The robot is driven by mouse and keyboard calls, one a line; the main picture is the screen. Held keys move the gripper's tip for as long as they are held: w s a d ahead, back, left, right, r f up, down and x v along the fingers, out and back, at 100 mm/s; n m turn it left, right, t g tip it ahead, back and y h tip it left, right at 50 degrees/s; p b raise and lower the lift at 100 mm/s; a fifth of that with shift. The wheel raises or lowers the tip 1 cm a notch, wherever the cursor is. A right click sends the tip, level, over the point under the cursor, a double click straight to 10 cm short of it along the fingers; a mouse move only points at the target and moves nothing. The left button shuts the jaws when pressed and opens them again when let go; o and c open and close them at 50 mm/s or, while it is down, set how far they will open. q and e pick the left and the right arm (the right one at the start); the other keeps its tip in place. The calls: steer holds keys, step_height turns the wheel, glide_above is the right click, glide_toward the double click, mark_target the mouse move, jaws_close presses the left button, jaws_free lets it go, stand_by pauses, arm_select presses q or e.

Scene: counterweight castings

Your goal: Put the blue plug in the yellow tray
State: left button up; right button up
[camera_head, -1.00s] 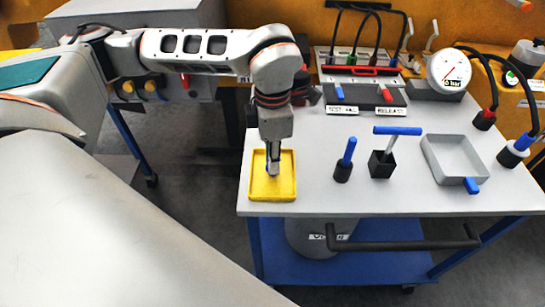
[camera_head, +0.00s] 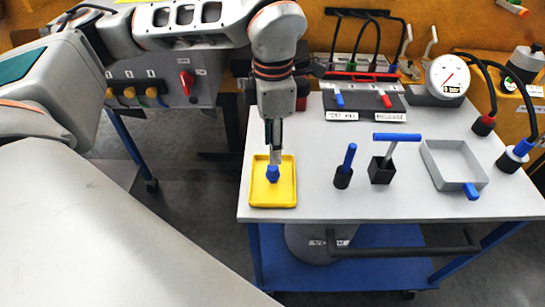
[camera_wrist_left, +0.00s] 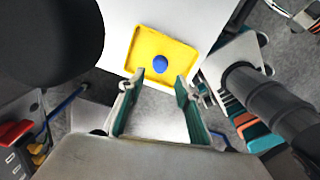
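The blue plug (camera_head: 272,173) stands in the yellow tray (camera_head: 289,199) at the left front of the table. Its round blue top (camera_wrist_left: 160,64) also shows in the left wrist view, inside the tray (camera_wrist_left: 185,53). My left gripper (camera_head: 275,155) hangs pointing down just above the plug. In the left wrist view the fingers (camera_wrist_left: 160,79) are spread apart with nothing between them, and the plug shows beyond their tips. My right gripper is not in view.
To the right on the grey table (camera_head: 320,205) stand a black holder with a blue peg (camera_head: 345,170), a black block with a blue T-handle (camera_head: 383,168) and a grey tray (camera_head: 455,181). A gauge (camera_head: 448,76) and panel (camera_head: 365,105) stand behind.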

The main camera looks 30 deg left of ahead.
mark_target(273, 167)
arm_select(q)
step_height(273, 167, up, 5)
steer(key=shift+r, duration=0.1)
stand_by(0.7)
